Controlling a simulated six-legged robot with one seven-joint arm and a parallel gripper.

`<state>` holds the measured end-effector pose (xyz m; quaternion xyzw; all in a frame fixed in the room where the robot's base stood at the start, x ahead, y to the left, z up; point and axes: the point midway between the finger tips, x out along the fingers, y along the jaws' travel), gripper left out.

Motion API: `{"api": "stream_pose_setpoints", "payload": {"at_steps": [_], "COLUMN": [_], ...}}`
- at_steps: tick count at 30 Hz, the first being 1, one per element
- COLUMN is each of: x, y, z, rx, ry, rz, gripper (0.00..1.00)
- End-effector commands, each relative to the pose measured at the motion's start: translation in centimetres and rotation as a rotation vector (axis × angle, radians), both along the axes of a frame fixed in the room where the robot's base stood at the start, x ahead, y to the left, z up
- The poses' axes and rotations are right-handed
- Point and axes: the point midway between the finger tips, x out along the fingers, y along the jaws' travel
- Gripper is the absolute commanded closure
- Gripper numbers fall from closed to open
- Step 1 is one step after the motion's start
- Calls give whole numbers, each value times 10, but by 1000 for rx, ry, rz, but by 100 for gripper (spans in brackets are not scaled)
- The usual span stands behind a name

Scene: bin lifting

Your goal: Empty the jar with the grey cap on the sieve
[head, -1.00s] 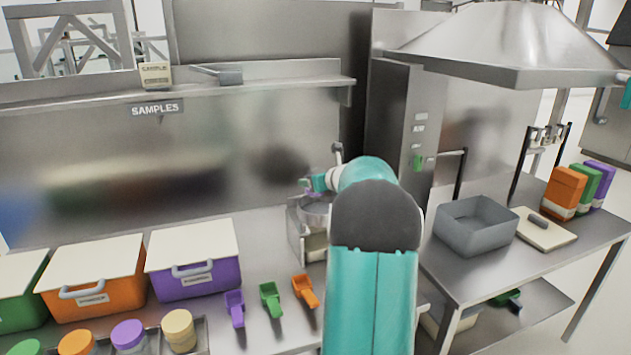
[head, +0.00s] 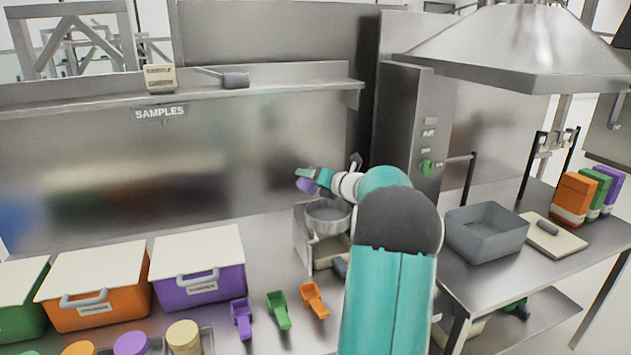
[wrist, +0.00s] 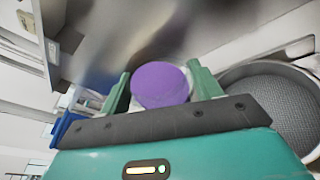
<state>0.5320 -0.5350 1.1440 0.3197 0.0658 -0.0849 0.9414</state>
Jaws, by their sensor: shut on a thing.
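My gripper (head: 306,177) is raised above and slightly left of the sieve in the head view. It is shut on a jar (head: 306,185), whose round purple end (wrist: 160,85) shows between the two fingers in the wrist view. I cannot tell whether this purple end is a cap, the base or the contents, and I see no grey cap. The sieve (head: 328,225) is a round metal pan on a stand. In the wrist view the sieve (wrist: 275,105) lies right of the jar, with its grey mesh visible and looking bare.
Orange (head: 80,349), purple (head: 131,344) and cream (head: 184,338) capped jars stand in a tray at the front. Lidded bins (head: 200,270) line the left bench, with three coloured scoops (head: 279,309) beside them. A shelf (head: 270,82) runs behind; a grey tub (head: 485,235) stands right.

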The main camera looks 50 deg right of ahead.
Motion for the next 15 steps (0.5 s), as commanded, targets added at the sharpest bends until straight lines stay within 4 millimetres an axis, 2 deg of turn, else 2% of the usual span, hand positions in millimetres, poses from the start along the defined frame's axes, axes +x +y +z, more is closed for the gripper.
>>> {"api": "stream_pose_setpoints", "payload": {"at_steps": [3, 6, 15], "x": [-2, -1, -2], "y": [-3, -4, -9], "z": [-6, -9, -20], "rx": [278, 441, 729], "ry": [-162, -260, -431], "rz": [-4, -4, -2], "gripper": [68, 68, 68]}}
